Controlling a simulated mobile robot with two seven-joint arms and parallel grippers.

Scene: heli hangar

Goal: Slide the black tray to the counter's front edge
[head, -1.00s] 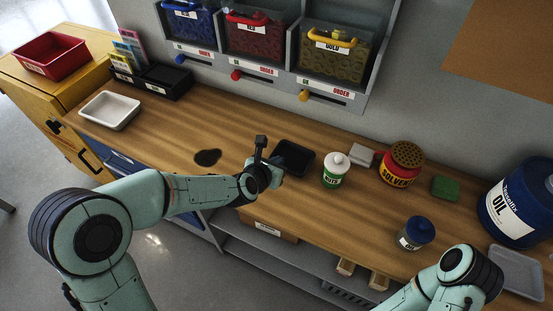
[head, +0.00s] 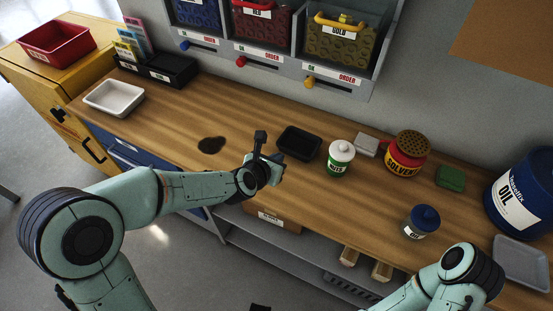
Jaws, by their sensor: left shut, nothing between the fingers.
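The black tray (head: 300,142) lies flat on the wooden counter (head: 190,118), set back from the front edge, just left of the white and green nuts jar. It looks empty. My left gripper (head: 279,168) is at the tray's near left side, between the tray and the counter's front edge. Its fingers are shut and hold nothing. From this angle I cannot tell whether it touches the tray. My right arm comes in at the bottom right, but its gripper is not in view.
A dark stain (head: 211,145) lies left of the tray. The nuts jar (head: 340,158), solvent can (head: 407,155), blue-lidded jar (head: 421,222) and green block (head: 451,177) stand to the right. A white tray (head: 113,98) is at the left.

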